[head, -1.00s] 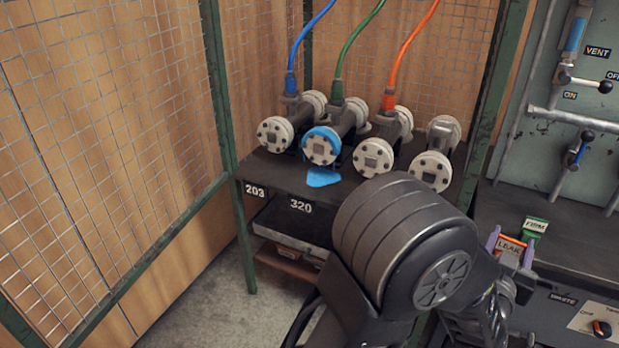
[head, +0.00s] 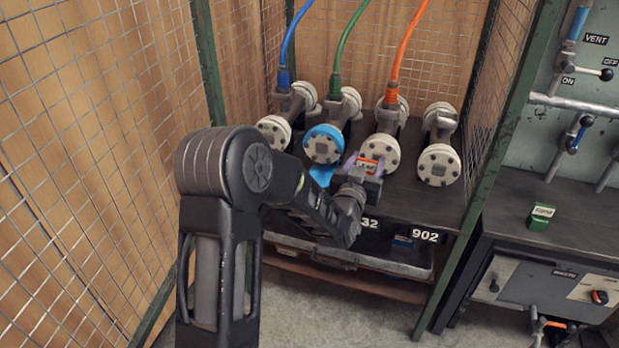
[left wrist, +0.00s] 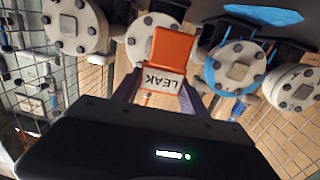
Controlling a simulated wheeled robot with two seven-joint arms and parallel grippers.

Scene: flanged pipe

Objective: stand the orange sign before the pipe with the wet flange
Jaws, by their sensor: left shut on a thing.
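My left gripper (head: 368,170) is shut on the orange sign (head: 370,163), marked LEAK, and holds it over the shelf's front area. The sign also shows between the fingers in the left wrist view (left wrist: 170,62). The pipe with the wet flange (head: 323,144) has a green hose and a blue wet-looking flange face; it also shows in the left wrist view (left wrist: 237,66). In the head view the sign is right of that flange, overlapping the bottom of the orange-hose pipe's flange (head: 379,153). I cannot tell if the sign touches the shelf. My right gripper is out of view.
A blue puddle (head: 321,175) lies below the wet flange, partly hidden by my arm. Other flanged pipes stand on both sides, one with a blue hose (head: 286,50). Wire mesh (head: 90,150) closes the left side. A green sign (head: 541,216) stands on the right bench (head: 580,215).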

